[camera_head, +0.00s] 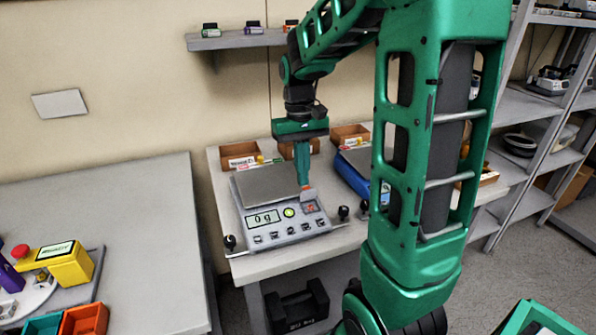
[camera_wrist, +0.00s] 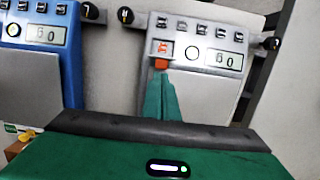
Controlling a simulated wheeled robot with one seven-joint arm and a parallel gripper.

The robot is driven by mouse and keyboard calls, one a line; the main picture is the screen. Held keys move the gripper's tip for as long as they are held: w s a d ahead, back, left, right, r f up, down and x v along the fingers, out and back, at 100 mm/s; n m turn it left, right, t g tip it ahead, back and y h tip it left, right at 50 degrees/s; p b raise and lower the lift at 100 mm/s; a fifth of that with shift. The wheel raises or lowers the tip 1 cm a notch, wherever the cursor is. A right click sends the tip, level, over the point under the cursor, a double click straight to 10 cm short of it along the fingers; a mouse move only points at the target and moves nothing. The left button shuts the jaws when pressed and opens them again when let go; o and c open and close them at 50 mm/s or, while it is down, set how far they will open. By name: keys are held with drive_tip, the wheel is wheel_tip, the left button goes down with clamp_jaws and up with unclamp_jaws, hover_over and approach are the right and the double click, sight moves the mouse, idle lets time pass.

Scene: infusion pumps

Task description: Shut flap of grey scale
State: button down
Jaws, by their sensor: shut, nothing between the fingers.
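The grey scale (camera_head: 283,232) stands on the table, with a metal plate and a lit display reading 0 g. It also shows in the wrist view (camera_wrist: 205,80). Its small flap (camera_head: 308,193), with an orange tab, appears raised at the display's right in the head view. The orange tab (camera_wrist: 161,64) shows beside a small recess (camera_wrist: 162,47) in the wrist view. My gripper (camera_head: 304,182) is shut and empty, pointing down over the scale, its tips right by the flap. In the wrist view my fingertips (camera_wrist: 162,76) overlap the tab's edge; I cannot tell if they touch it.
A blue scale (camera_head: 352,175) stands to the right on the same table (camera_head: 245,268). Orange-brown bins (camera_head: 240,153) line the back. Black knobs (camera_head: 229,242) stand beside the grey scale. Another table (camera_head: 150,220) at left holds a yellow device (camera_head: 68,265).

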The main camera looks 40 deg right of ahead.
drive_tip(key=shift+a, duration=0.1)
drive_tip(key=shift+s+r+t, duration=0.1)
drive_tip(key=shift+s+t, duration=0.1)
drive_tip(key=shift+t, duration=0.2)
